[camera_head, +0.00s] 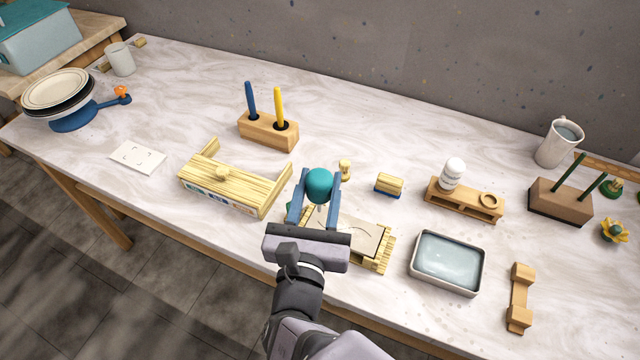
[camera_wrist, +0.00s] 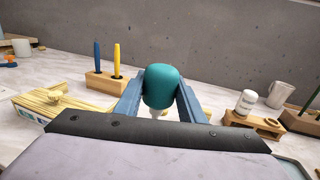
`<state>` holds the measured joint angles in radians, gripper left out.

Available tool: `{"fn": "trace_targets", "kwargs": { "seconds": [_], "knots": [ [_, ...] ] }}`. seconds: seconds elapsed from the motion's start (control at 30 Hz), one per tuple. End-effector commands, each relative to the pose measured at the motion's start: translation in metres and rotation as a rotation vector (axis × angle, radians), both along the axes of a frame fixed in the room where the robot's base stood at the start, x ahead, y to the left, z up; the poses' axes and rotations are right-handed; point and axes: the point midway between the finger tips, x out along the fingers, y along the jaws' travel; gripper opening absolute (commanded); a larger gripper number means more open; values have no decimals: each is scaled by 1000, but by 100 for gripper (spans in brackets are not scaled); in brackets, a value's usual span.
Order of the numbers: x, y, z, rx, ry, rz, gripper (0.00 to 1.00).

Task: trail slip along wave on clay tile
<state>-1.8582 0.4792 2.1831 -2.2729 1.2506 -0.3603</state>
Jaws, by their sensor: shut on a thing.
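My gripper (camera_head: 315,205) is shut on a teal bulb with a pale nozzle, the slip trailer (camera_head: 319,184). The trailer also shows between the two blue fingers in the wrist view (camera_wrist: 161,86), nozzle pointing down. It is over the left part of the clay tile (camera_head: 362,236), a beige slab on a ribbed wooden board (camera_head: 384,255). A thin dark curved line shows on the tile's right part. My gripper hides the tile's left part, and I cannot tell whether the nozzle touches it.
A wooden bridge-like rack (camera_head: 225,186) stands close on the left. A water tray (camera_head: 447,262) lies to the right, with a wooden rest (camera_head: 520,297) beyond it. Behind are a pen block (camera_head: 268,131), a small brush (camera_head: 388,184) and a stand with a white bottle (camera_head: 452,174).

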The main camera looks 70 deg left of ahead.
Motion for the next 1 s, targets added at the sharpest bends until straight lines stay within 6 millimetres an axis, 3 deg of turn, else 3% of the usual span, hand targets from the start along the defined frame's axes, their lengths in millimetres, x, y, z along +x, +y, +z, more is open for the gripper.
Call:
{"fn": "trace_targets", "kwargs": {
  "seconds": [0.3, 1.0],
  "knots": [
    [0, 0, -33, 1, 0, -1, 9],
    [63, -44, -33, 1, 0, -4, 9]
  ]
}}
